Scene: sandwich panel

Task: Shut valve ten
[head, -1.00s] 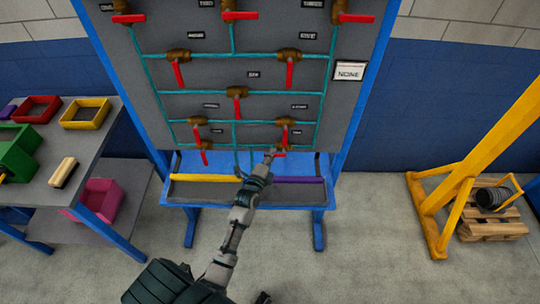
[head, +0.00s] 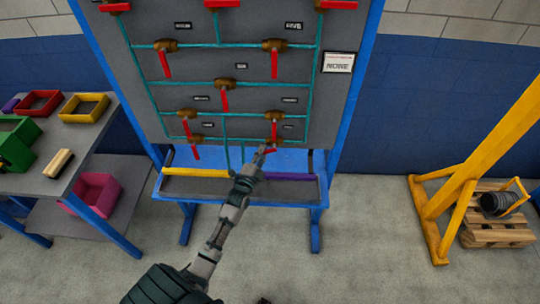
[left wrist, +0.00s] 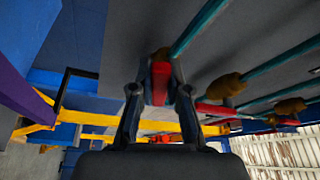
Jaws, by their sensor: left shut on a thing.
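The grey valve panel (head: 245,65) carries several brass valves with red handles on teal pipes. My left gripper (head: 266,150) reaches up to the lowest valve at the panel's lower right. In the left wrist view, my left gripper (left wrist: 160,88) is shut on a red handle (left wrist: 160,78), with a brass valve body (left wrist: 160,54) just beyond it. In the head view my fingers partly hide this valve. The small labels are too blurred to read numbers.
A table with coloured bins (head: 84,107) stands at left. A yellow frame (head: 480,150) and wooden pallet (head: 495,232) stand at right. The floor between is clear.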

